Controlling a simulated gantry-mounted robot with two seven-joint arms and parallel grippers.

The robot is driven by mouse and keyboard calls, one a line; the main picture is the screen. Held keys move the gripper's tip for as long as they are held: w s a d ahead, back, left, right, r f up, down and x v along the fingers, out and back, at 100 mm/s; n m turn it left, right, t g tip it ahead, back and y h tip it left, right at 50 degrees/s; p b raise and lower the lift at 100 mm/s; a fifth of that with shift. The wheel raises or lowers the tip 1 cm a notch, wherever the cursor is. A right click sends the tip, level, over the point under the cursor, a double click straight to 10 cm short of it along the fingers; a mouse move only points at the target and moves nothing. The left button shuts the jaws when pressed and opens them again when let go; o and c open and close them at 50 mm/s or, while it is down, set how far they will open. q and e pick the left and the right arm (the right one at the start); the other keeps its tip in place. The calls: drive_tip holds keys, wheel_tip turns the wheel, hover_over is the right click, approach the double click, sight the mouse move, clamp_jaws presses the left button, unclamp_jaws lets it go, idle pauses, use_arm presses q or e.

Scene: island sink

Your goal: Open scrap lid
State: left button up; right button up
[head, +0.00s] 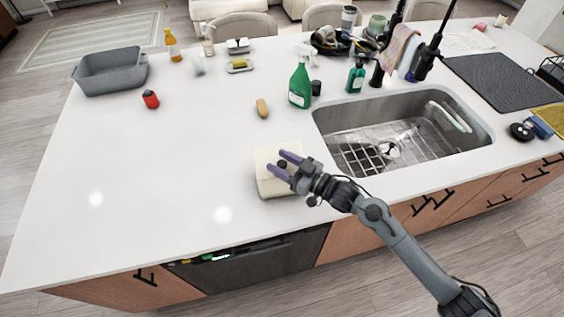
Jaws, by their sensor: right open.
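A cream-coloured scrap bin (268,184) with a pale top stands on the white counter, just left of the sink. My right gripper (282,163) reaches in from the lower right and is over the bin's top. Its two purple fingers are apart, with a small dark knob-like spot between them. I cannot tell whether the fingers touch the lid or the knob. The lid looks seated on the bin. The gripper hides part of the bin's right side. My left gripper is not in view.
The sink (336,143) with a metal rack lies right of the bin. A green spray bottle (300,84), a brown brush (262,108) and a red item (151,99) stand farther back. A grey tub (110,72) is at the far left. The counter left of the bin is clear.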

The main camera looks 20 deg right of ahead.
clamp_jaws()
idle(0.3)
